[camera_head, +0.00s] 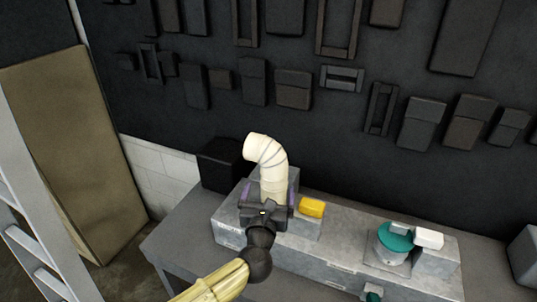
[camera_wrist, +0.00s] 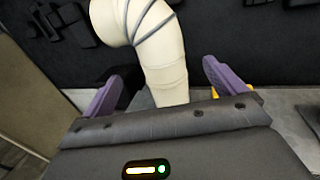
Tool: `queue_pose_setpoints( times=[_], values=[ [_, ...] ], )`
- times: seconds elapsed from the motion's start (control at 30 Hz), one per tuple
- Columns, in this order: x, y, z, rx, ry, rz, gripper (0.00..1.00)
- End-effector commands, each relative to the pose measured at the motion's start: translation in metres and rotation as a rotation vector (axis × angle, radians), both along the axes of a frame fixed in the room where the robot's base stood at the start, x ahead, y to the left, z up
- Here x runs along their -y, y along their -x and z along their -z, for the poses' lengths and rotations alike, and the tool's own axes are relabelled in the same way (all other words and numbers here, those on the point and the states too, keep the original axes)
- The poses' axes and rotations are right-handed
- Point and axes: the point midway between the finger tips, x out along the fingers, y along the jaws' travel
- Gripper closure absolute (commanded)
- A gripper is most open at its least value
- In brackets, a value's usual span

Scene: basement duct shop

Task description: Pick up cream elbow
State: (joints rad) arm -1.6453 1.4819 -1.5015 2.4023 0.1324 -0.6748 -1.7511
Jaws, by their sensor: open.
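The cream elbow (camera_head: 268,160) is a ribbed pipe bend. It stands upright on a grey metal block, its top bent over to the left. My gripper (camera_head: 268,192) is at its lower part, with the dark gripper body in front of the base. In the wrist view the cream elbow (camera_wrist: 158,50) rises between the two purple fingers of my gripper (camera_wrist: 160,90). The fingers are spread, with a visible gap to the elbow on each side. The elbow's lower end is hidden behind the gripper body.
A yellow block (camera_head: 312,207) sits close to the right of the elbow. A teal round item (camera_head: 394,238) and a white block (camera_head: 429,238) are further right on the grey bench (camera_head: 185,240). A black box (camera_head: 220,165) stands behind left. Dark panels hang on the wall.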

Motion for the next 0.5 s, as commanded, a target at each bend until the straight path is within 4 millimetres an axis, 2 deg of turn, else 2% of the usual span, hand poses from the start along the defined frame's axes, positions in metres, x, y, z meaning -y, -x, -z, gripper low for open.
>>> queue_pose_setpoints(
  times=[0.1, 0.23, 0.5],
  values=[
    [0.003, -0.022, -0.003, -0.001, 0.001, 0.002, 0.04],
    [0.004, -0.041, -0.003, 0.0, 0.001, 0.001, 0.04],
    [0.004, -0.049, 0.0, 0.0, 0.0, 0.0, 0.04]
  ],
)
